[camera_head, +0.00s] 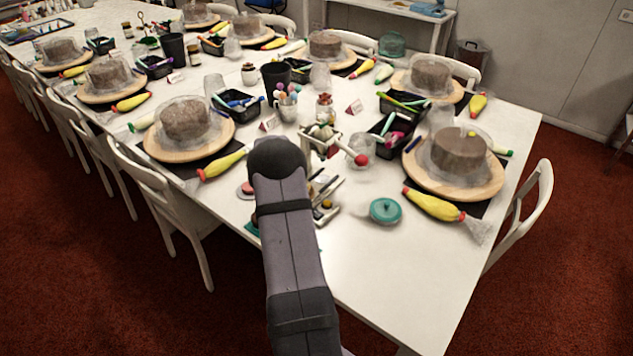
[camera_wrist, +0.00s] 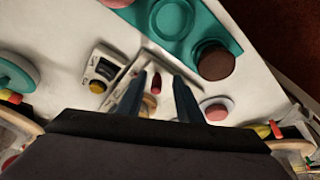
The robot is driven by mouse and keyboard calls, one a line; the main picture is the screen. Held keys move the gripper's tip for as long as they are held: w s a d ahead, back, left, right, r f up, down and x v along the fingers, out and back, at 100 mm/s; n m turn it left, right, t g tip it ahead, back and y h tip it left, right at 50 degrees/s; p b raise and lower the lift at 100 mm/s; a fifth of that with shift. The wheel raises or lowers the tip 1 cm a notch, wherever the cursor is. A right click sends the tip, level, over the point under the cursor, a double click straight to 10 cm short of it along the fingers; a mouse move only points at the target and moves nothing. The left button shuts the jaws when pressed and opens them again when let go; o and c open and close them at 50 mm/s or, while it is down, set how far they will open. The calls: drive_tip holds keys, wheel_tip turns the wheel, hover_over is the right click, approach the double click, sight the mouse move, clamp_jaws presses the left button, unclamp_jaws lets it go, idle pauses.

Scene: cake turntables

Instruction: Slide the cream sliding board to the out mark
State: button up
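The wrist view shows my gripper (camera_wrist: 160,78) with its two dark fingers apart, pointing down at the white table. A narrow pale strip (camera_wrist: 128,72), which may be the cream sliding board, lies by the left finger; I cannot tell whether they touch. A small red piece (camera_wrist: 156,83) shows between the fingers, seemingly below them. I cannot make out the out mark in either view.
A small grey device with a yellow knob (camera_wrist: 97,87) is left of the fingers. A teal tray (camera_wrist: 187,22) with a brown disc (camera_wrist: 214,62) is beyond them. A teal lid (camera_head: 386,210) lies to the right. The table front right is clear.

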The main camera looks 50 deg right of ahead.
drive_tip(key=shift+d+r, duration=0.1)
drive_tip(key=shift+d, duration=0.1)
wheel_tip(320, 180, up, 7)
drive_tip(key=p, duration=0.4)
idle(0.4)
idle(0.3)
